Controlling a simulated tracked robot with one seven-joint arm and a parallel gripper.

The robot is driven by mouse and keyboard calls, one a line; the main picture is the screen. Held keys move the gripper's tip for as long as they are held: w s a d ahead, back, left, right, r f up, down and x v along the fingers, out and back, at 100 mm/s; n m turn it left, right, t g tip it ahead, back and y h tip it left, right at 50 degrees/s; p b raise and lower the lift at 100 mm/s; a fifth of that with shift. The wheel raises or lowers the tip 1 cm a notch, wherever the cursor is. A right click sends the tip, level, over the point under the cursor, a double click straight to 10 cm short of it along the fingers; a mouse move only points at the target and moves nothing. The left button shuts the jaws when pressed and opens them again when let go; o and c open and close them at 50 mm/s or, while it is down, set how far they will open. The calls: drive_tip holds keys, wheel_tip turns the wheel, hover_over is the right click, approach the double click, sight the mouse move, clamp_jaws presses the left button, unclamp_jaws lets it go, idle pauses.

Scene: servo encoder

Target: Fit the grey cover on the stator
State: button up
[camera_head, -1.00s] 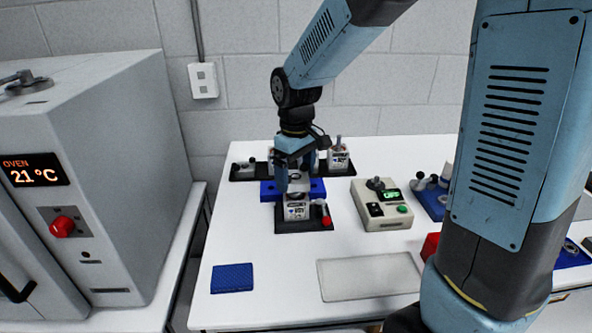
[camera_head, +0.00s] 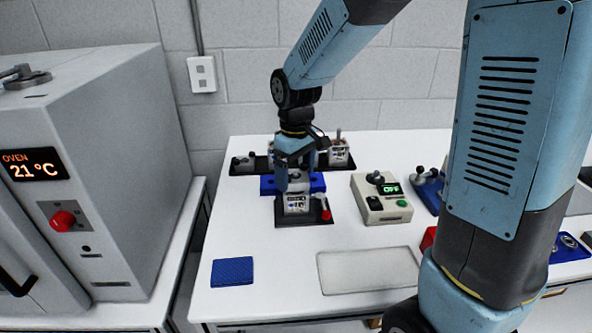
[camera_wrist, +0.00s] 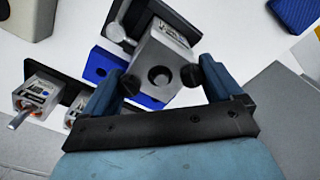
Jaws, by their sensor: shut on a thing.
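The grey cover (camera_wrist: 174,60) is between the black fingertip pads of my gripper (camera_wrist: 160,79) in the wrist view, with a round dark hole facing the camera. My gripper is shut on it. In the head view my gripper (camera_head: 294,183) points down at the labelled station (camera_head: 297,206), which stands on a black base in front of the blue block (camera_head: 317,187). The cover is over or at this station; I cannot tell whether it touches. I cannot make out the stator, which may be hidden under the cover and fingers.
A red-knobbed lever (camera_head: 325,212) stands right of the station. More labelled stations (camera_head: 339,153) stand on a black strip behind. A grey control box (camera_head: 382,197) reading OFF is to the right. A blue mat (camera_head: 232,271) and pale tray (camera_head: 368,271) lie in front, with clear table between.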

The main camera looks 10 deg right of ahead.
drive_tip(key=shift+f, duration=0.6)
drive_tip(key=o, duration=0.8)
drive_tip(key=shift+r, duration=4.4)
drive_tip(key=s+d+r+m+t, duration=0.2)
drive_tip(key=s+d+r+m, duration=0.2)
drive_tip(key=s+d, duration=0.4)
drive_tip(key=s+d+r+m+t, duration=0.3)
drive_tip(key=s+d+r+m, duration=0.1)
drive_tip(key=s+d, duration=0.4)
drive_tip(key=shift+s+m+t, duration=0.3)
drive_tip(key=shift+s, duration=0.25)
